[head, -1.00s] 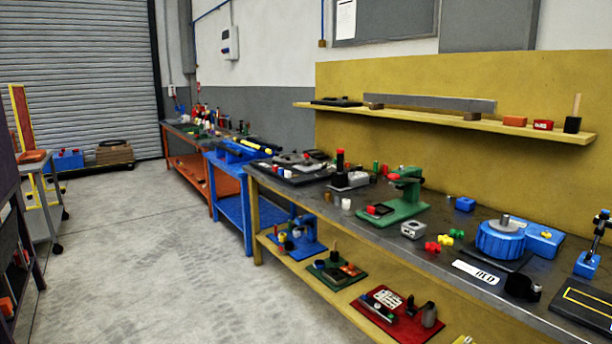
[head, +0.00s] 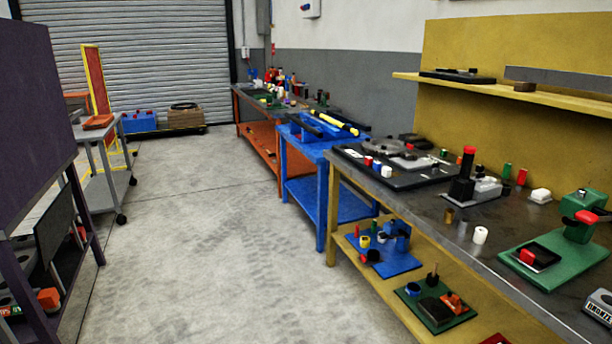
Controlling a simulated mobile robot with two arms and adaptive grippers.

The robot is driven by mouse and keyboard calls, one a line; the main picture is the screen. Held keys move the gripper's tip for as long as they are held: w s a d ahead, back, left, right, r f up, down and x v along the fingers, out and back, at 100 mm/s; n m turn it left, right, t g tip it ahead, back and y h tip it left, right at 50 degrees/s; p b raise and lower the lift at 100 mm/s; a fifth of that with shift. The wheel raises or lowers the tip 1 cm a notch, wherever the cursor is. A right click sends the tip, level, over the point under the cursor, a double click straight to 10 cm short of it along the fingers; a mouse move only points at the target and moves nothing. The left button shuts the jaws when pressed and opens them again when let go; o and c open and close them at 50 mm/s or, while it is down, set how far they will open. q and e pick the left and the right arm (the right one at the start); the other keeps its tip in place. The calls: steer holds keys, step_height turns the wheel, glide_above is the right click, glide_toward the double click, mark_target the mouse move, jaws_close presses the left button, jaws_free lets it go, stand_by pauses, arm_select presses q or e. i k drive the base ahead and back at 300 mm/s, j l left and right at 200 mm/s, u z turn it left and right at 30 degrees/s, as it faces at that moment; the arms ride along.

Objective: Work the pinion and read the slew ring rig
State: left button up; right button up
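Neither of my grippers is in view. A dark flat base (head: 418,177) on the near bench carries a grey round disc (head: 380,147), a pale plate and small red, white and blue blocks. It may be the slew ring rig, but I cannot tell for sure at this distance. No pinion can be made out.
The grey-topped bench with yellow legs (head: 334,215) runs along the right. A blue table (head: 322,175) and an orange bench (head: 258,142) stand beyond it. A purple rack (head: 85,220) and a grey cart (head: 105,190) are at left. The concrete floor between is clear.

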mark_target(408, 154)
steer(key=i+j, duration=0.1)
steer(key=i, duration=2.35)
steer(key=l+z, duration=0.05)
steer(key=l, duration=0.05)
